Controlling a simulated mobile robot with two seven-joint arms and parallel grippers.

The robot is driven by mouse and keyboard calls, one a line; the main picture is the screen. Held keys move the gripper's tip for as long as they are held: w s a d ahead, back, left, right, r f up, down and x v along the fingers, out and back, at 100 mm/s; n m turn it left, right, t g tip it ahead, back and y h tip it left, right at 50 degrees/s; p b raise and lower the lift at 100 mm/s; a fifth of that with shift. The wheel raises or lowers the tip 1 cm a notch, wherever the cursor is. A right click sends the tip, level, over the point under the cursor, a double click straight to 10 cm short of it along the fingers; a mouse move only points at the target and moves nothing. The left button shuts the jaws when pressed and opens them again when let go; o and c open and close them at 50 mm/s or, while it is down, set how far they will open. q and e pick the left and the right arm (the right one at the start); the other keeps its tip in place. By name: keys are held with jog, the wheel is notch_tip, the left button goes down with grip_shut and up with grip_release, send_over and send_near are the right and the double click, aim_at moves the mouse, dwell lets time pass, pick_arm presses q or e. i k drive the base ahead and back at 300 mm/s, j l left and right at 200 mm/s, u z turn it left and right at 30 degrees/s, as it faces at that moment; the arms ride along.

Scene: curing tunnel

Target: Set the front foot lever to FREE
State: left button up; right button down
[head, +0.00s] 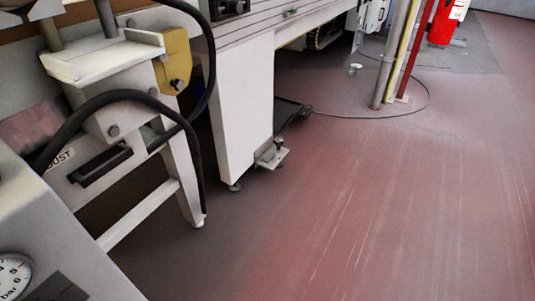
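A small metal pedal-like part, which looks like the foot lever (271,158), sits low on the right side of the wide white machine leg (244,105). A dark knob or bolt (278,144) stands on it. It is just above the floor, beside the leg's round foot. No FREE marking can be read on it, and its setting cannot be told. Neither of my grippers shows in the head view.
A white stand (175,185) with black hoses is at the left, with a pressure gauge (14,272) in the lower left corner. Upright pipes (389,65) and a red extinguisher (443,28) stand at the back right. The reddish floor (390,200) is clear at right.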

aim_at(272, 155)
jog(key=i+l+u, duration=0.1)
jog(key=i+l, duration=0.2)
jog(key=i+l+u, duration=0.1)
jog(key=i+l, duration=0.2)
jog(key=i+l+u, duration=0.1)
jog(key=i+l, duration=0.2)
jog(key=l, duration=0.2)
jog(key=i+l+u, duration=0.15)
jog(key=l, duration=0.25)
jog(key=i+l+u, duration=0.1)
jog(key=i+l, duration=0.25)
jog(key=i+l+u, duration=0.1)
jog(key=i+l, duration=0.15)
jog(key=l, duration=0.3)
jog(key=i+l+u, duration=0.1)
jog(key=l, duration=0.4)
jog(key=i+l+u, duration=0.1)
jog(key=i+l, duration=0.2)
jog(key=l, duration=0.2)
jog(key=i+l+u, duration=0.1)
jog(key=i+l, duration=0.2)
jog(key=i, duration=0.35)
